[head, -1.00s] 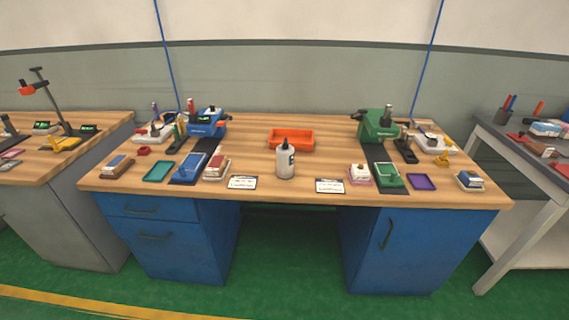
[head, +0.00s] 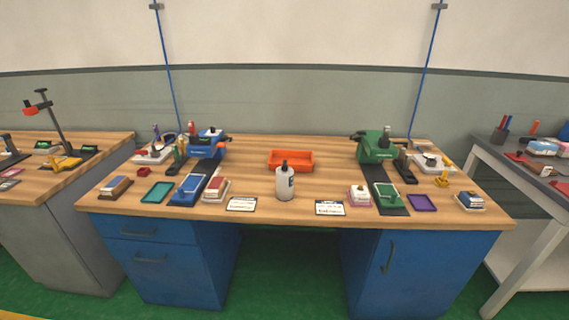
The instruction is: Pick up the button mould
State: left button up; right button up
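No label in the head view lets me tell which piece is the button mould. A blue block-like piece (head: 190,187) lies on a dark strip at the left of the wooden bench (head: 260,184). A similar green piece (head: 385,191) lies on a dark strip at the right. A blue bench device (head: 207,146) stands behind the first, and a green device (head: 376,148) behind the second. Neither of my grippers is in view, and nothing touches these pieces.
A white bottle (head: 285,184) stands at centre, with an orange tray (head: 291,160) behind it. A teal tray (head: 158,192) and a purple tray (head: 422,203) lie flat. Two cards (head: 242,204) (head: 330,208) lie near the front edge. Side benches flank the bench.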

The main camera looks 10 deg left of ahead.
aim_at(284, 180)
jog(key=i+j, duration=0.15)
jog(key=i, duration=0.45)
jog(key=i+j+u, duration=0.15)
jog(key=i, duration=0.4)
jog(key=k+j, duration=0.15)
jog(key=j, duration=0.15)
jog(key=k+j, duration=0.2)
